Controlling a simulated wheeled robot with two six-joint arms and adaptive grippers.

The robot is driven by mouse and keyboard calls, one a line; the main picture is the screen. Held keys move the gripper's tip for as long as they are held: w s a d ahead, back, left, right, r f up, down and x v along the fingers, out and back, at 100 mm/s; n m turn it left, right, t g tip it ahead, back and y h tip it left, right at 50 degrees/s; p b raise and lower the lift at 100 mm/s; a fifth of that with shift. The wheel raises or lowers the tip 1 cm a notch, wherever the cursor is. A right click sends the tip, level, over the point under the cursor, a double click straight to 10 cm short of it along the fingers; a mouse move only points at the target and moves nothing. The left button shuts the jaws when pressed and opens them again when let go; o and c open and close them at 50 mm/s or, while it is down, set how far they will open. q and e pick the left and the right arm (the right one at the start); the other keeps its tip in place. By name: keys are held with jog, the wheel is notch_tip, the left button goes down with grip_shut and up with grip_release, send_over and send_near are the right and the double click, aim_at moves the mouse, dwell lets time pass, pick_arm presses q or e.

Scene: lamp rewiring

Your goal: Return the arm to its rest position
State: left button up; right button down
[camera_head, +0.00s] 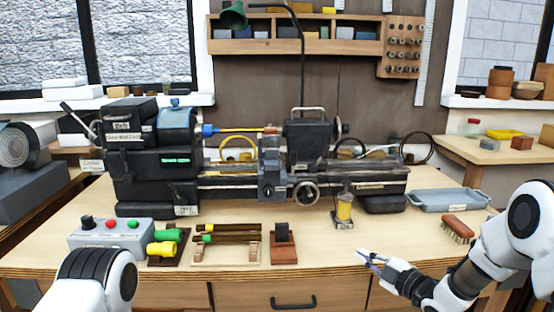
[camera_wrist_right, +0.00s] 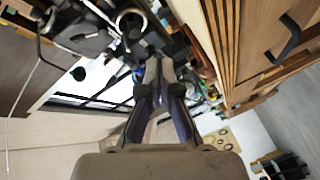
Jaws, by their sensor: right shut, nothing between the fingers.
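My right gripper (camera_head: 368,257) is at the front edge of the workbench (camera_head: 330,250), right of centre, with its arm coming in from the right. Its fingers are shut and hold nothing. In the right wrist view the closed fingers (camera_wrist_right: 158,70) reach up the middle, with no object between them. Part of my left arm (camera_head: 95,280) shows at the lower left in the head view; its gripper is out of the picture. A green lamp shade (camera_head: 233,17) hangs at the top on a thin dark arm.
A black lathe (camera_head: 290,175) fills the bench's back. Along the front stand a control box (camera_head: 108,233), yellow and green handled tools (camera_head: 165,242), a rack (camera_head: 225,250) and a small block stand (camera_head: 283,245). A brush (camera_head: 458,228) and grey tray (camera_head: 448,199) lie right. A drawer handle (camera_wrist_right: 284,42) shows in the wrist view.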

jog(key=s+a+f+m+g+h+p, duration=0.1)
jog(key=s+f+m+g+h, duration=0.15)
jog(key=s+f, duration=0.7)
jog(key=s+a+f+m+g+h+p, duration=0.1)
jog(key=s+a+f+m+g+h, duration=0.2)
jog(key=s+f, duration=0.65)
jog(key=s+d+f+m+g+h, duration=0.1)
jog(key=s+d+f+m+g, duration=0.1)
jog(key=s, duration=0.6)
jog(key=s+d+f+m+g+h, duration=0.1)
jog(key=s+d+f+m+g, duration=0.1)
jog(key=s+m, duration=0.4)
jog(key=s+d+f+m+g+h, duration=0.1)
jog(key=s+f+m+g, duration=0.3)
jog(key=s, duration=0.7)
jog(key=shift+d+m+g, duration=0.55)
jog(key=shift+d, duration=0.35)
jog(key=shift+h, duration=0.25)
